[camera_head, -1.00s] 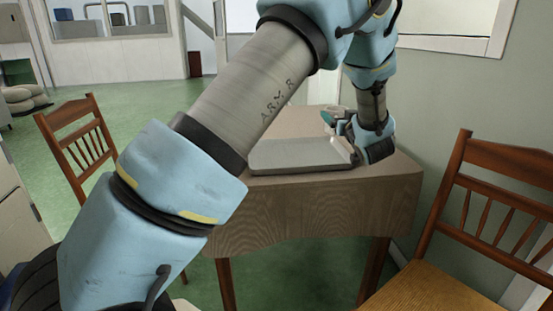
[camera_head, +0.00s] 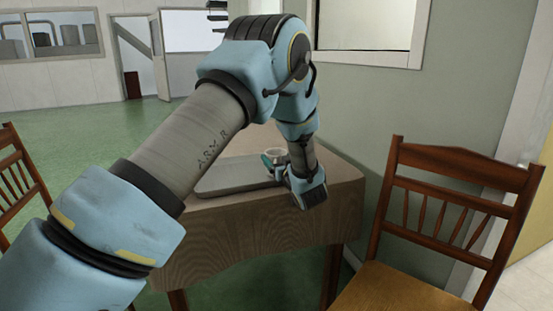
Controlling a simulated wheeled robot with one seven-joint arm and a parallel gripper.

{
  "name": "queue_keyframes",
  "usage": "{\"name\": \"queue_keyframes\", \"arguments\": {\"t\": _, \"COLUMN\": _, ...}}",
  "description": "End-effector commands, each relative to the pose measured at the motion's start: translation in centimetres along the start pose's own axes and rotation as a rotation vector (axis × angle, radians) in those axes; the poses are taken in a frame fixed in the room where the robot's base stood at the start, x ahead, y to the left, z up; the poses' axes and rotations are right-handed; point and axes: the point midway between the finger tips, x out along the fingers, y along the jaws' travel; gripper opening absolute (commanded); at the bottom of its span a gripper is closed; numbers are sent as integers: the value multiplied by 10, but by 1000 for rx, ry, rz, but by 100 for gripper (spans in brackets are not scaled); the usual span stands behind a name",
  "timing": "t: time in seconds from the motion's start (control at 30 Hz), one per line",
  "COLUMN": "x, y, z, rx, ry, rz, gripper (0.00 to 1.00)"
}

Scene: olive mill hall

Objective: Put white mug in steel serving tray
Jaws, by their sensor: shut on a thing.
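The steel serving tray (camera_head: 228,184) lies flat on the wooden table, and my arm covers part of its far side. My gripper (camera_head: 273,163) is at the tray's right end, low over the table. It is shut on the white mug (camera_head: 275,152), whose pale rim shows just behind the fingers. The rest of the mug is hidden by the gripper, so I cannot tell whether its base touches anything.
The brown table (camera_head: 255,240) stands close to the grey-green wall. A wooden chair (camera_head: 425,230) is at the right, and another chair (camera_head: 22,185) is at the left edge. Green floor (camera_head: 90,110) lies open behind the table.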

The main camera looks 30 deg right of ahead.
Motion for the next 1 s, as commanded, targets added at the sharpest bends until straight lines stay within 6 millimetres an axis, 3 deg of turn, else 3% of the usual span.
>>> {"name": "queue_keyframes", "arguments": {"t": 0.27, "x": 0, "y": 0, "z": 2, "rx": -1, "ry": 2, "rz": 0, "gripper": 15}}
{"name": "queue_keyframes", "arguments": {"t": 0.3, "x": 0, "y": 0, "z": 2, "rx": -1, "ry": 1, "rz": 0, "gripper": 85}}
{"name": "queue_keyframes", "arguments": {"t": 0.43, "x": 0, "y": 0, "z": 1, "rx": 0, "ry": 1, "rz": 0, "gripper": 100}}
{"name": "queue_keyframes", "arguments": {"t": 0.77, "x": -1, "y": 0, "z": -3, "rx": -1, "ry": 1, "rz": 0, "gripper": 100}}
{"name": "queue_keyframes", "arguments": {"t": 1.0, "x": -42, "y": 1, "z": 0, "rx": 2, "ry": -1, "rz": 3, "gripper": 100}}
